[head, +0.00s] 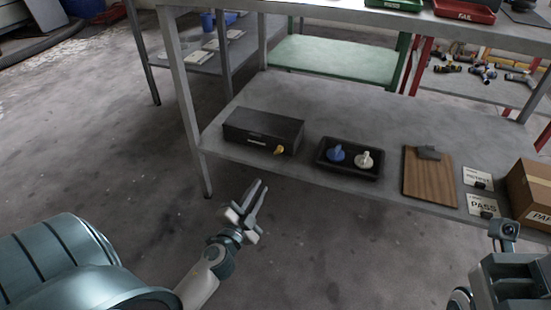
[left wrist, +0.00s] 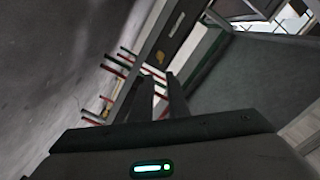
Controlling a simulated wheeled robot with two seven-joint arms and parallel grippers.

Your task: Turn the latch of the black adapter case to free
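The black adapter case (head: 262,130) lies shut on the lower shelf of the grey bench, near its left end. A small yellow latch (head: 279,150) sits low on its front face, towards the right end. In the left wrist view the case (left wrist: 177,37) and its yellow latch (left wrist: 160,57) show beyond the fingers. My left gripper (head: 261,186) is in front of and below the shelf edge, apart from the case. Its two fingers are parted with nothing between them; they also show in the left wrist view (left wrist: 160,78). Parts of my right arm show at lower right, but no fingers.
Right of the case stand a black tray (head: 349,174) with a blue and a cream knobbed piece, a clipboard (head: 429,178), PASS (head: 484,206) and another card, and a cardboard box (head: 530,190). The grey shelf edge (head: 330,182) lies between gripper and case. The floor in front is clear.

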